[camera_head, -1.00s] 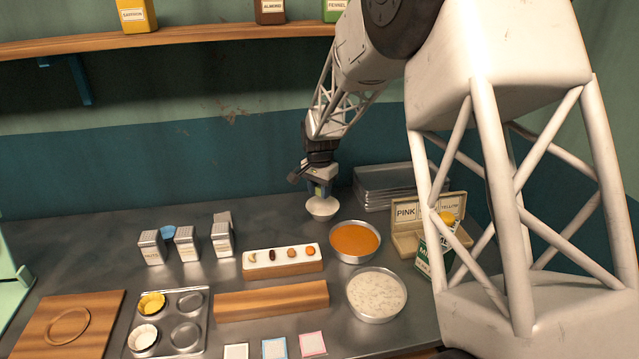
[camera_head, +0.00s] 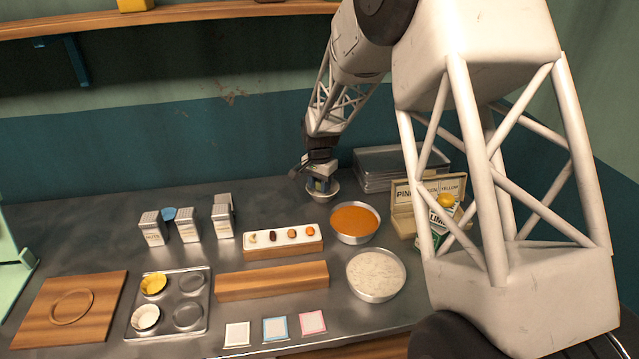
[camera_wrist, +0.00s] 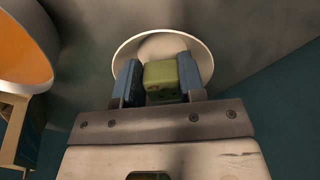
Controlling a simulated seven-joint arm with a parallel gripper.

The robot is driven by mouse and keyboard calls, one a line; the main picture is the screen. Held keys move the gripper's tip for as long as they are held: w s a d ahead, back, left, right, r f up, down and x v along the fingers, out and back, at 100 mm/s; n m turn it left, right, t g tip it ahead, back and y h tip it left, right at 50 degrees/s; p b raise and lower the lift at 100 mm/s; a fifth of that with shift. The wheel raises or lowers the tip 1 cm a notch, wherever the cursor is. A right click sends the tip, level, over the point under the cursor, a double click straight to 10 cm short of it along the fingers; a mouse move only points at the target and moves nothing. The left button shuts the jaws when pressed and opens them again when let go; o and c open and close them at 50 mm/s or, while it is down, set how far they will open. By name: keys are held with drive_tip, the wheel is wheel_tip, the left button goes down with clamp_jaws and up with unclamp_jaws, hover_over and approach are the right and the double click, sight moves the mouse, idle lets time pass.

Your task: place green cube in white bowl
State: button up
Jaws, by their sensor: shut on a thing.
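The green cube (camera_wrist: 161,80) sits between the two blue fingers of my gripper (camera_wrist: 160,72) in the wrist view. My gripper is shut on it. The white bowl (camera_wrist: 165,45) is behind and around the fingertips in that view. In the head view, the white bowl (camera_head: 327,198) stands at the back of the counter, directly under my gripper (camera_head: 322,187). The fingers look to be at or inside its rim. The cube is hidden in the head view, and I cannot tell whether it touches the bowl floor.
A bowl of orange contents (camera_head: 355,222) and a bowl of pale contents (camera_head: 376,275) stand in front. Stacked metal trays (camera_head: 395,165) and a colour-labelled box (camera_head: 405,222) are at right. A white tray of small items (camera_head: 283,240) and several tins (camera_head: 188,226) are left.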

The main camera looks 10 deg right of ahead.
drive_tip(key=o, duration=1)
drive_tip(key=shift+r, duration=3.55)
drive_tip(key=shift+s, duration=0.1)
